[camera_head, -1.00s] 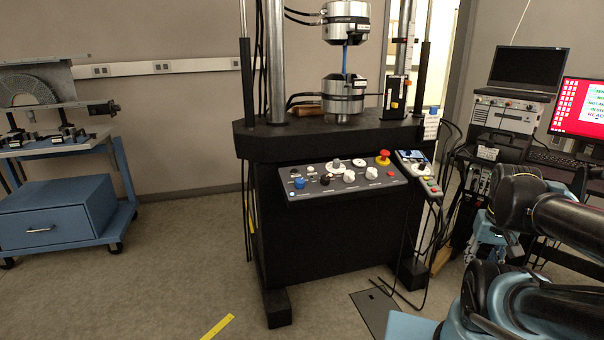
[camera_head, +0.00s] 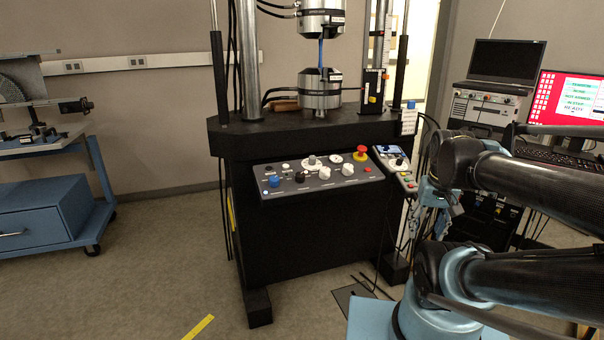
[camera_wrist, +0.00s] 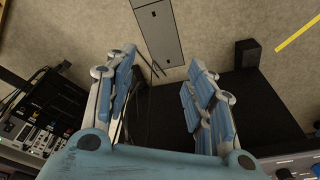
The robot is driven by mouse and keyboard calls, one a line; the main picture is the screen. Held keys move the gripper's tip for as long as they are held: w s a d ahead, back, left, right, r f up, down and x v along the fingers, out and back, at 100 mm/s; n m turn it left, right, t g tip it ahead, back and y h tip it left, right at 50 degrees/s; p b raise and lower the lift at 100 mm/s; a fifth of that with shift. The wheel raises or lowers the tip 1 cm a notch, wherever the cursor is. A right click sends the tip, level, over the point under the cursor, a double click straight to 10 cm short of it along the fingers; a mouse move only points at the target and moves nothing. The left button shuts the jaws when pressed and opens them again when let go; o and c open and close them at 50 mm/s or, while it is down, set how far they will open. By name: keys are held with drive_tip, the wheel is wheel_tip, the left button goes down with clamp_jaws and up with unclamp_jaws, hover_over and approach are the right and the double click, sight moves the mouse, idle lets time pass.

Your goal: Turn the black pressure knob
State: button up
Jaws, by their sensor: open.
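The black pressure knob (camera_head: 300,177) is on the sloped grey control panel (camera_head: 270,189) of the testing machine. It sits between a blue knob (camera_head: 274,181) on its left and a white knob (camera_head: 324,172) on its right. My gripper is open and empty in the wrist view (camera_wrist: 160,90), its two blue fingers spread apart. The machine's dark body and the floor show beyond the fingers. In the head view my arm is at the right, away from the knob.
A red emergency button (camera_head: 361,153) stands at the panel's right end. A handheld control box (camera_head: 396,160) hangs beside it. A computer desk with a laptop (camera_head: 507,62) and a red-screened monitor (camera_head: 575,98) is at the right. A blue cart (camera_head: 45,214) is at the left. The floor before the machine is mostly clear.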

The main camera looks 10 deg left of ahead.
drive_tip(key=w+a+r, duration=0.7)
drive_tip(key=w+r, duration=0.1)
drive_tip(key=r, duration=0.1)
wheel_tip(320, 180, up, 11)
drive_tip(key=n+g, duration=0.2)
hover_over(301, 173)
drive_tip(key=d, duration=0.2)
drive_tip(key=shift+y, duration=0.4)
drive_tip(key=f, duration=0.5)
drive_tip(key=a+f, duration=0.1)
drive_tip(key=f, duration=0.5)
drive_tip(key=a+f, duration=0.1)
drive_tip(key=f, duration=0.5)
drive_tip(key=shift+s, duration=0.1)
drive_tip(key=c, duration=1.1)
